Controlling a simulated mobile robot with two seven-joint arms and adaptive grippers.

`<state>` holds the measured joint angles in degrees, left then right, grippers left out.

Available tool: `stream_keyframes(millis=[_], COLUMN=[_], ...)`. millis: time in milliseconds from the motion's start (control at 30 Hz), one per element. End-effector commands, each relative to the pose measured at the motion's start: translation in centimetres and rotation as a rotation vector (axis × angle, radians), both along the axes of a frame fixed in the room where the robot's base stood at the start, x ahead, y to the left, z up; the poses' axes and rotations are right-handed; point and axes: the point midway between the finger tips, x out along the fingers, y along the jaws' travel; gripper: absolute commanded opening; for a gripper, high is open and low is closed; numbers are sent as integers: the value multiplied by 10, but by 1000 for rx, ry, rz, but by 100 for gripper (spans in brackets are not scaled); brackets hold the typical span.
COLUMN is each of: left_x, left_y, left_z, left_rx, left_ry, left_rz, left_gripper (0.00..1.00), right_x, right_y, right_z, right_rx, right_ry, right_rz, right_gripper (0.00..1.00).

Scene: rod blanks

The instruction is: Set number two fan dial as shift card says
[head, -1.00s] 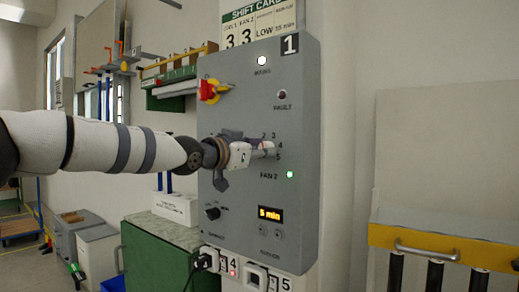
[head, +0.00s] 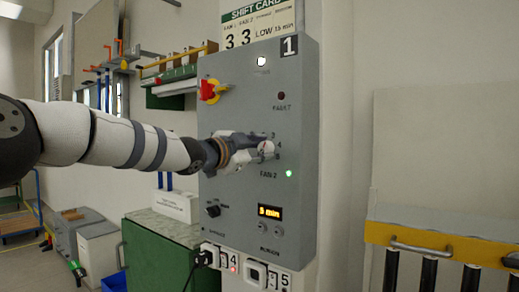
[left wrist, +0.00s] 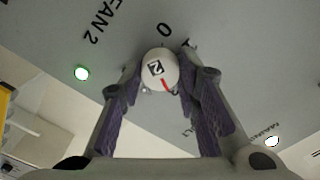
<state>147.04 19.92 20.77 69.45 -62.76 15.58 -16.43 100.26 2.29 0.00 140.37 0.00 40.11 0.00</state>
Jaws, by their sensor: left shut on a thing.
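The fan 2 dial (head: 266,150) is a pale round knob on the grey control panel. In the left wrist view the dial (left wrist: 158,68) shows a "2" label and a red pointer mark toward the picture's lower right. My left gripper (head: 258,148) is shut on it; its purple-padded fingers (left wrist: 160,76) lie on both sides. The shift card (head: 259,27) reads 3 for fan 1, 3 for fan 2, LOW and 15 min. My right gripper is out of view.
The panel marked 1 also holds a red and yellow switch (head: 211,90), a small black knob (head: 213,211) and a display (head: 269,211) reading 5 min. A green light (head: 289,173) glows beside FAN 2. A yellow-edged rack (head: 440,240) stands right.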

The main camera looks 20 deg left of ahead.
Motion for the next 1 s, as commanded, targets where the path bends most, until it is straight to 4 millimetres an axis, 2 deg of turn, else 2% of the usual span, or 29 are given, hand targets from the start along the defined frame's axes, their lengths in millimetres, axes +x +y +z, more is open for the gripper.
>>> stream_keyframes(millis=[467,500,600,867,1000], left_x=[1,1,1,0,-13], left_y=[1,1,1,1,5], left_z=[-4,-4,-4,-1,0], left_rx=[15,15,14,13,14], left_ry=[3,2,1,-3,-3], left_rz=[3,3,3,1,-1], left_gripper=[2,32,50,50,50], right_x=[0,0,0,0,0], right_y=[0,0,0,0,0], right_z=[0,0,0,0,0], right_rx=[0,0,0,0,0], right_ry=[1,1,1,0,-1], right_rz=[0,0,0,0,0], right_gripper=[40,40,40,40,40])
